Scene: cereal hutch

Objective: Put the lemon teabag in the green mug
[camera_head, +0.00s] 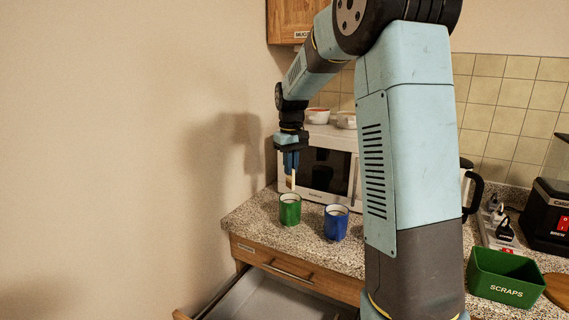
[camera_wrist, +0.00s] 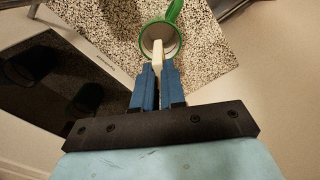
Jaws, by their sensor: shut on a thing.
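The green mug (camera_head: 290,210) stands upright on the speckled counter, left of a blue mug (camera_head: 336,223). My gripper (camera_head: 291,170) points down above the green mug, its blue fingers shut on a pale, narrow teabag (camera_head: 293,182). The teabag hangs just over the mug's mouth in the head view. In the wrist view, the teabag (camera_wrist: 158,48) sticks out from between the fingers (camera_wrist: 157,75) and overlaps the opening of the green mug (camera_wrist: 171,25). I cannot read a label on the teabag, and its exact height over the rim is hard to tell.
A white microwave (camera_head: 325,170) stands behind the mugs with bowls (camera_head: 317,115) on top. An open drawer (camera_head: 265,299) juts out below the counter. A green scraps bin (camera_head: 505,277) and a black appliance (camera_head: 546,216) are at the right. The wall is close on the left.

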